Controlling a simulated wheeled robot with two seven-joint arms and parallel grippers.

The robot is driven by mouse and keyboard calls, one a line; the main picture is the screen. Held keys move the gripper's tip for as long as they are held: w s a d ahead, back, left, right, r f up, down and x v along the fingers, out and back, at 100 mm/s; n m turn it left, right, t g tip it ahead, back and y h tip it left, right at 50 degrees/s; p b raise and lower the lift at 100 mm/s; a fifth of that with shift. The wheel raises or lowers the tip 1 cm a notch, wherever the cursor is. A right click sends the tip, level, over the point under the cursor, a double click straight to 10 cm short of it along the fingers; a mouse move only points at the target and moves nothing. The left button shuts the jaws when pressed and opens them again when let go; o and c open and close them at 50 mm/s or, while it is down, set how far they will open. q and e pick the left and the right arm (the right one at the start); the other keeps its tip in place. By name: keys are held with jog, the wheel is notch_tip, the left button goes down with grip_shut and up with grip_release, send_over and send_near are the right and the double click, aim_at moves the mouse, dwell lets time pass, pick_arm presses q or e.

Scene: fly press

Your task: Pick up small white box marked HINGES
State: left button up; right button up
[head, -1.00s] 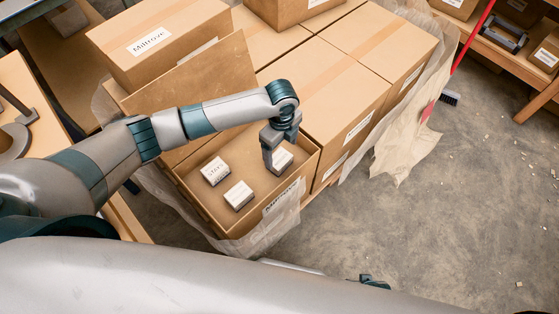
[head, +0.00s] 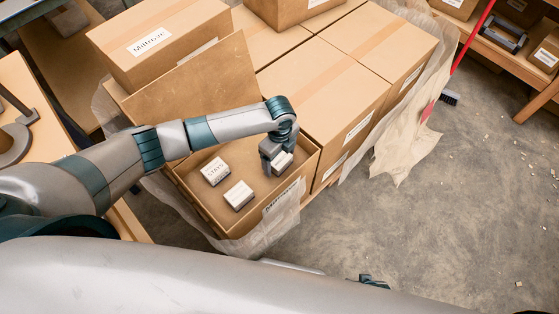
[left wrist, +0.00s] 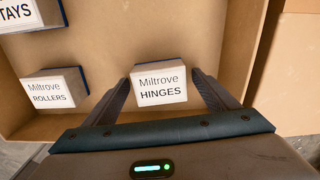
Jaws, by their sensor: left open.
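The small white box marked HINGES (left wrist: 159,87) lies in the open carton in the left wrist view, its label facing the camera. In the head view this box (head: 282,163) is partly hidden by my left gripper (head: 275,168). In the left wrist view the two fingers of my left gripper (left wrist: 160,95) are open, one on each side of the box. I cannot tell whether they touch it.
The open carton (head: 197,207) has upright walls around the boxes. A box marked ROLLERS (head: 238,195) and one marked STAYS (head: 214,171) lie to the left of HINGES. Closed cartons (head: 338,92) stand right behind. The floor (head: 430,230) at right is mostly clear.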

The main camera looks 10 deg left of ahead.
aim_at(280, 158)
pick_arm(q)
jog(key=shift+c, duration=0.5)
jog(key=c, duration=1.2)
jog(key=shift+r, duration=0.15)
notch_tip(280, 158, up, 10)
jog(key=shift+f, duration=0.1)
